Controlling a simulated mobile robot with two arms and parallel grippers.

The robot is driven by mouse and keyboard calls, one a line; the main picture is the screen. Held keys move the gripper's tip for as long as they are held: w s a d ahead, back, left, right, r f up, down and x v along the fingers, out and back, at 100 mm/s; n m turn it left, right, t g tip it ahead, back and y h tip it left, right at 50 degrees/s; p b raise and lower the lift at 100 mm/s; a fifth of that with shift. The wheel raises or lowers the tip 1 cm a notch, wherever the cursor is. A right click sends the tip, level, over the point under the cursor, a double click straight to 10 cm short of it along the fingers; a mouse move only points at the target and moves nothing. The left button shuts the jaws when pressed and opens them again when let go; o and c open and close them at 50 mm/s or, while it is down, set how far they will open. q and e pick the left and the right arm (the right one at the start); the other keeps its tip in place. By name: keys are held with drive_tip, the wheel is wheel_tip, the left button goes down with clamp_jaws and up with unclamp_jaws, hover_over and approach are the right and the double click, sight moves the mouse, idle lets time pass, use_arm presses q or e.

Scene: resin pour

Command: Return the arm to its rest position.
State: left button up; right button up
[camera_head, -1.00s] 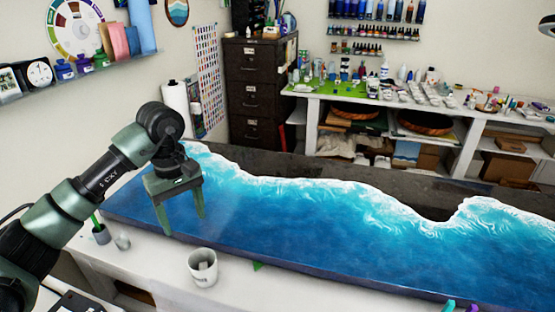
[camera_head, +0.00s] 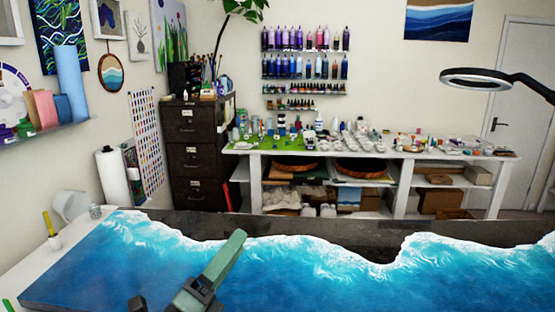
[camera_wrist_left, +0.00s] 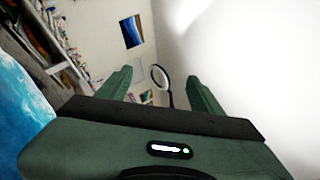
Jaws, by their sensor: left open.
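My left gripper (camera_head: 207,272) is at the bottom of the head view, left of the middle, in front of the blue and white ocean-wave resin table (camera_head: 330,275). One green finger shows there, pointing up and to the right. In the left wrist view, the two green fingers of the left gripper (camera_wrist_left: 158,85) stand wide apart with nothing between them. The rest of my left arm is mostly below the head view. My right gripper is not in view.
A white container (camera_head: 73,206) and a small cup with a yellow-handled tool (camera_head: 50,232) stand at the left. Behind the resin table are a dark filing cabinet (camera_head: 193,155) and a white workbench (camera_head: 400,155). A ring lamp (camera_head: 476,79) hangs at right.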

use_arm(q)
drive_tip(key=a+f+n+t+y, duration=0.1)
drive_tip(key=a+f+n+y, duration=0.8)
drive_tip(key=n, duration=0.4)
drive_tip(key=s+a+f+n+g+y, duration=0.25)
drive_tip(key=s+f+n+g, duration=0.2)
drive_tip(key=f, duration=0.25)
drive_tip(key=s+a+f+n+g+y, duration=0.2)
drive_tip(key=s+f+n+g+y, duration=0.1)
drive_tip(key=f+n, duration=0.35)
drive_tip(key=s+d+f+n+g+h, duration=0.1)
drive_tip(key=s+f+n+g, duration=0.25)
drive_tip(key=s+f, duration=0.45)
drive_tip(key=s+f+n+g, duration=0.2)
drive_tip(key=s+f+g, duration=0.25)
drive_tip(key=s, duration=0.65)
wheel_tip(320, 180, down, 26)
drive_tip(key=s+f+g+b, duration=0.1)
drive_tip(key=g+b, duration=0.1)
drive_tip(key=s+a+f+g+b, duration=0.1)
drive_tip(key=s+a+f+b, duration=0.1)
drive_tip(key=s+f, duration=1.6)
drive_tip(key=shift+a+f+m, duration=0.4)
drive_tip(key=shift+f+m, duration=0.05)
drive_tip(key=shift+f, duration=0.25)
